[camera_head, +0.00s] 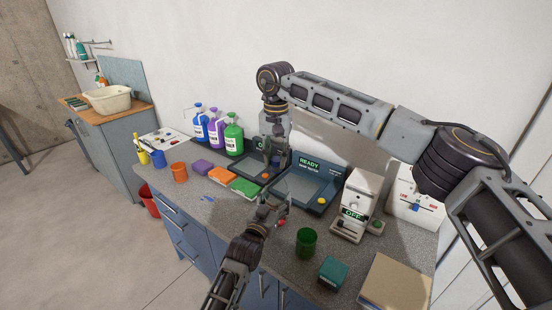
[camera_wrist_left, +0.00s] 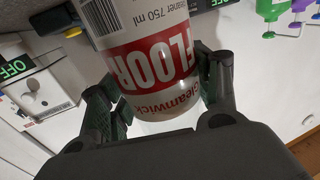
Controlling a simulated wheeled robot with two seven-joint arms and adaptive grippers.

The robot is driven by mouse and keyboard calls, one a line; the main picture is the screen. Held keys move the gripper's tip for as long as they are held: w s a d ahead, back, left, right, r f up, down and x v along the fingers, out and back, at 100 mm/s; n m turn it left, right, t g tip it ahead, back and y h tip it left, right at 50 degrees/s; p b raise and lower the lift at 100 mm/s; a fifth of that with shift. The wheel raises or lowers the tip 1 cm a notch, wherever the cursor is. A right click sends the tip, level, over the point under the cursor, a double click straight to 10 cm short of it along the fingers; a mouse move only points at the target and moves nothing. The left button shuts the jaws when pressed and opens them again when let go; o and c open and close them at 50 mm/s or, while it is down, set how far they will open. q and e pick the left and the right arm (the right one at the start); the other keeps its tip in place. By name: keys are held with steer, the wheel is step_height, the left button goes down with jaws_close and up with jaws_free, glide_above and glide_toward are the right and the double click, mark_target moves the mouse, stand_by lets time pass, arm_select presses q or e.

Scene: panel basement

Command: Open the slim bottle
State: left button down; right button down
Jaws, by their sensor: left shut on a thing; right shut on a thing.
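A white bottle with a red label reading FLOOR (camera_wrist_left: 150,62) fills the middle of the left wrist view, its print upside down there. My left gripper (camera_wrist_left: 150,105) is shut around its body, one finger on each side. The far end of the bottle runs out of the frame. In the head view my left gripper (camera_head: 270,208) is above the front of the counter, and the bottle is hardly visible there. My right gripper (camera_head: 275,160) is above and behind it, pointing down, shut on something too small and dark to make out. The bottle's cap cannot be made out.
On the grey counter (camera_head: 225,215) stand blue, purple and green jugs (camera_head: 233,135), cups, sponges (camera_head: 221,175), a READY panel device (camera_head: 320,185) and a white OFF machine (camera_head: 355,205). A green cup (camera_head: 306,242), teal box (camera_head: 333,272) and cardboard-coloured box (camera_head: 396,282) are at the front right.

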mark_target(276, 159)
steer(key=shift+r, duration=0.45)
stand_by(0.3)
steer(key=shift+r, duration=1.9)
arm_select(q)
steer(key=shift+c, duration=1.5)
jaws_free()
steer(key=shift+s+a, duration=0.1)
steer(key=shift+s, duration=0.05)
steer(key=v, duration=1.1)
steer(key=shift+s, duration=0.3)
steer(key=shift+f, duration=0.1)
